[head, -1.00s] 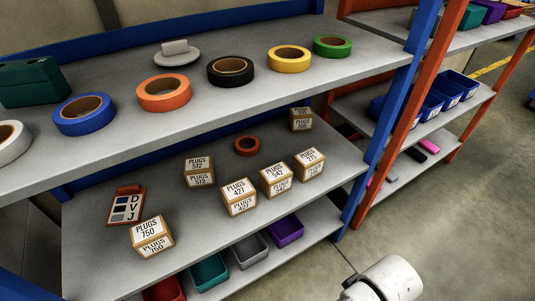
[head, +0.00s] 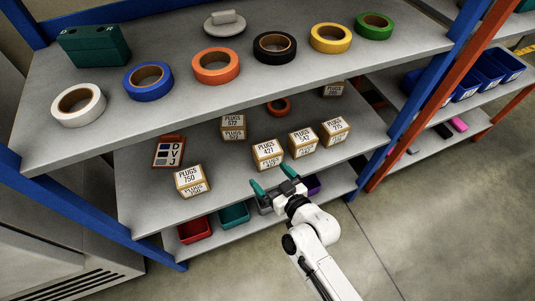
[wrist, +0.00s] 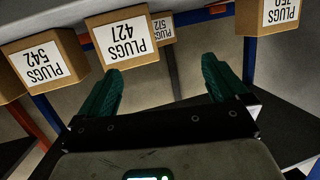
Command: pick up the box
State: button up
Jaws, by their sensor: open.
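Several small cardboard boxes with white PLUGS labels stand on the middle shelf (head: 215,160). They include PLUGS 427 (head: 268,154), PLUGS 542 (head: 303,143), PLUGS 572 (head: 233,128) and PLUGS 750 (head: 191,181); the task does not say which box. My gripper (head: 272,180) is open and empty, with green fingers, in front of the shelf edge near PLUGS 427. In the wrist view, PLUGS 427 (wrist: 122,38) is beyond the fingers (wrist: 163,68), toward the left one, apart from them. PLUGS 542 (wrist: 42,63) is farther left.
The upper shelf (head: 180,50) overhangs the boxes and carries several tape rolls, such as an orange one (head: 216,66). Below are a red bin (head: 194,229) and a teal bin (head: 234,214). A blue post (head: 400,125) stands right; open floor (head: 430,220) lies front right.

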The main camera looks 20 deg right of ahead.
aim_at(268, 152)
jog(key=w+d+t+h, duration=0.1)
jog(key=w, duration=0.2)
jog(key=w+d+f+m+t+h, duration=0.1)
jog(key=w, duration=0.3)
jog(key=w+d+f+m+h+b, duration=0.1)
jog(key=w, duration=0.2)
jog(key=shift+w+f+t+h, duration=0.2)
jog(key=shift+t+h, duration=0.1)
jog(key=shift+t, duration=0.1)
jog(key=c, duration=0.8)
jog(key=shift+r, duration=0.1)
